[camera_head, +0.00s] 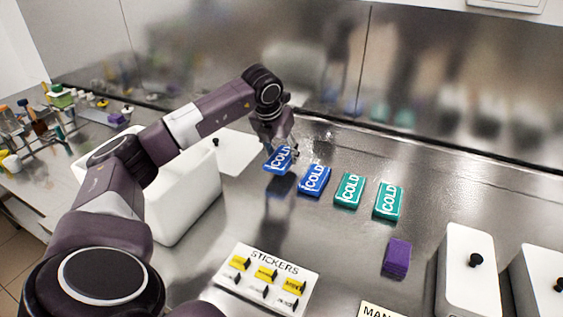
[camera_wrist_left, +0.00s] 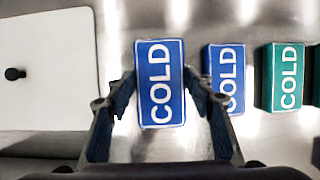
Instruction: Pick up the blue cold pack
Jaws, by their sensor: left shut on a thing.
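A blue cold pack (camera_head: 278,159) with white COLD lettering is held in my left gripper (camera_head: 280,147). It is tilted and looks raised a little above the steel counter, with a dark shadow below it. In the left wrist view the same blue cold pack (camera_wrist_left: 160,84) sits between the two fingers of my left gripper (camera_wrist_left: 163,95). A second blue cold pack (camera_head: 314,180) lies on the counter just right of it, and it also shows in the left wrist view (camera_wrist_left: 226,66). My right gripper is not in view.
Two green cold packs (camera_head: 350,189) (camera_head: 388,200) lie to the right in the row. A purple block (camera_head: 397,258), a stickers board (camera_head: 266,280) and white lidded boxes (camera_head: 468,270) stand nearer. A large white bin (camera_head: 182,200) is left, under my arm. The counter (camera_head: 340,240) is clear in the middle.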

